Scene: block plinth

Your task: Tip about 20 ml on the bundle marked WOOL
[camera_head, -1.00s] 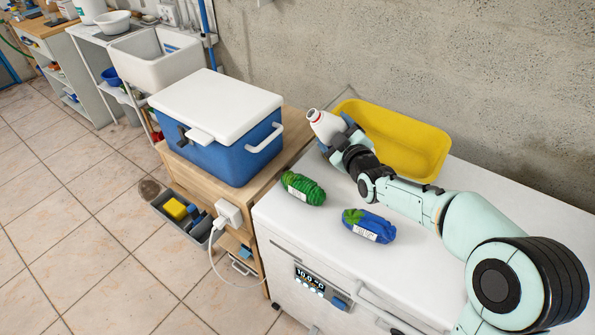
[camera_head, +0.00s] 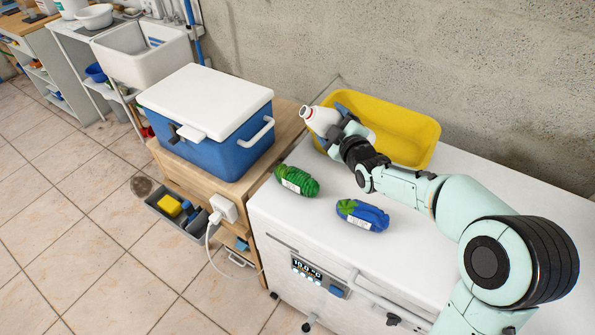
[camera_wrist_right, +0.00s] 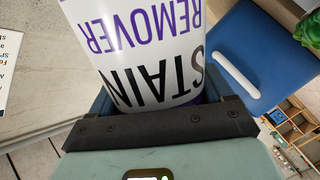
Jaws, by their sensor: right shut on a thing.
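A white bottle with a red-ringed neck (camera_head: 322,119) is held over the left end of the yellow tub, tilted with its top to the upper left. Its label reads STAIN REMOVER, upside down in the right wrist view (camera_wrist_right: 140,45). My right gripper (camera_head: 343,130) is shut around the bottle's body. A green bundle (camera_head: 297,181) and a blue bundle with a green end (camera_head: 362,215) lie on the white top, in front of the gripper. Each has a white label too small to read. My left gripper is not in view.
The yellow tub (camera_head: 415,133) stands at the wall on the white-topped unit (camera_head: 285,222). A blue cooler with a white lid (camera_head: 208,100) stands to the left on a wooden cabinet. The white top around the bundles is clear.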

